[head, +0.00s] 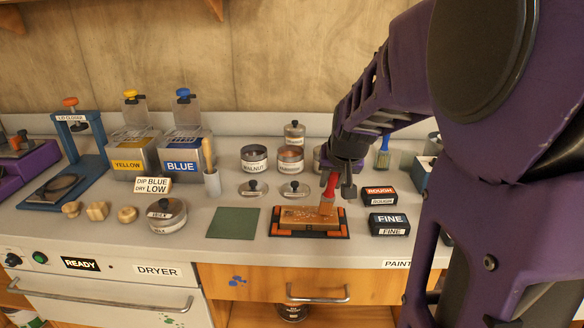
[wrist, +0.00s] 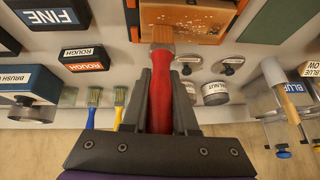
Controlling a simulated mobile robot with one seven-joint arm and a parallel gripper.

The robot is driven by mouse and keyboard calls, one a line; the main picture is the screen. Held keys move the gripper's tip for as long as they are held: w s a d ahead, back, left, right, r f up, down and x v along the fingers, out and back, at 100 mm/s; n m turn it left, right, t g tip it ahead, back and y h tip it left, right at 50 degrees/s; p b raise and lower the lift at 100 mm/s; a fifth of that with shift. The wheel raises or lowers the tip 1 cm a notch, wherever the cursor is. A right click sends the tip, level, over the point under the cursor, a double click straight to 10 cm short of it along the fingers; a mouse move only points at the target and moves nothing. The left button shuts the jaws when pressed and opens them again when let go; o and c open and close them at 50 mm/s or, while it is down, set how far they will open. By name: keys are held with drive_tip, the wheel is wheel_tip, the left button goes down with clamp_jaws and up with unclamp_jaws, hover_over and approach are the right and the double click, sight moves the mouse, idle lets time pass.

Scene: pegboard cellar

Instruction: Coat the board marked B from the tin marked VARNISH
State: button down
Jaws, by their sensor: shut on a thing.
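My gripper (wrist: 163,85) is shut on a red-handled brush (head: 330,184), which also shows in the wrist view (wrist: 272,70). Its bristles point down at the right part of a wooden board (head: 294,217), on or just above it; I cannot tell which. Behind stand an open tin marked WALNUT (head: 254,167) and a second open tin (head: 290,166) with an unclear label. Another tin is partly hidden by my gripper. No VARNISH label is readable.
Two loose lids (head: 252,190) lie behind the board. ROUGH (head: 380,194) and FINE (head: 389,224) blocks stand right of it. A green mat (head: 233,223) and a lidded round tin (head: 166,216) lie left. YELLOW and BLUE (head: 182,166) containers stand further back.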

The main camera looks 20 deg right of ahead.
drive_tip(key=w+a+p, duration=0.1)
drive_tip(key=w+a, duration=0.2)
drive_tip(key=a, duration=0.7)
idle(2.8)
drive_tip(key=shift+w+r+p, duration=0.15)
drive_tip(key=shift+r+p, duration=0.2)
drive_tip(key=shift+w, duration=0.1)
drive_tip(key=shift+w+d+f, duration=0.1)
drive_tip(key=shift+w+d, duration=0.15)
drive_tip(key=shift+d, duration=0.45)
